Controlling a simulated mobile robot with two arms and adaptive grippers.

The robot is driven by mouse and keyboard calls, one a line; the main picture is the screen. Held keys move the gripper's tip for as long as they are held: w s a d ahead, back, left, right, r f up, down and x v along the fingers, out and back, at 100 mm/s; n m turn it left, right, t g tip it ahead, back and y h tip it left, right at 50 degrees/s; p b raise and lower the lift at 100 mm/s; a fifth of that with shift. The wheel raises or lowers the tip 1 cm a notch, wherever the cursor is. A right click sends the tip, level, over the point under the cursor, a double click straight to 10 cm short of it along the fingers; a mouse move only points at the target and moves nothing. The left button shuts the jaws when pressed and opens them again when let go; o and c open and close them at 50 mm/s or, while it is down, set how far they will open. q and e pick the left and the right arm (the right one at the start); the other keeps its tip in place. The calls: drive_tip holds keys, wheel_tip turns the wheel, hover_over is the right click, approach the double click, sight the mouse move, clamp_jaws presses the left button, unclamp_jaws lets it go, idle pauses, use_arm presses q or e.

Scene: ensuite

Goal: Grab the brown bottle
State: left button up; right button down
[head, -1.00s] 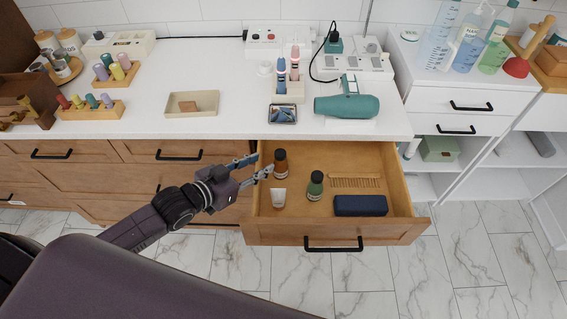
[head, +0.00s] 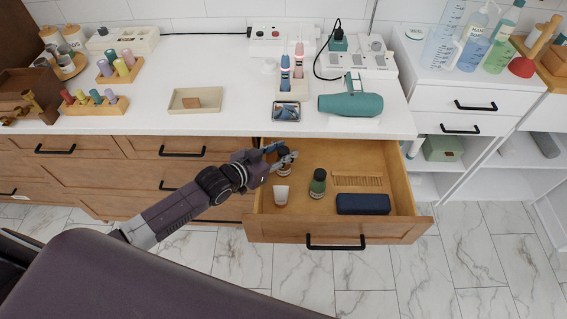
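The brown bottle (head: 282,169) stands upright in the open drawer, near its back left corner. In the head view my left gripper (head: 290,150) reaches in from the left, with its two fingers spread around the upper part of the bottle. The fingers hide the bottle's top, and firm contact on both sides cannot be seen. My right gripper is not in view.
The open wooden drawer (head: 330,232) also holds a white tube (head: 281,195), a dark green bottle (head: 317,184), a comb (head: 357,179) and a dark blue case (head: 362,204). The white countertop (head: 225,75) overhangs the drawer's back. A teal hair dryer (head: 350,104) lies on it.

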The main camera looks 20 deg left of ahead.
use_arm(q)
clamp_jaws()
drive_tip(key=shift+r, duration=0.15)
idle(0.4)
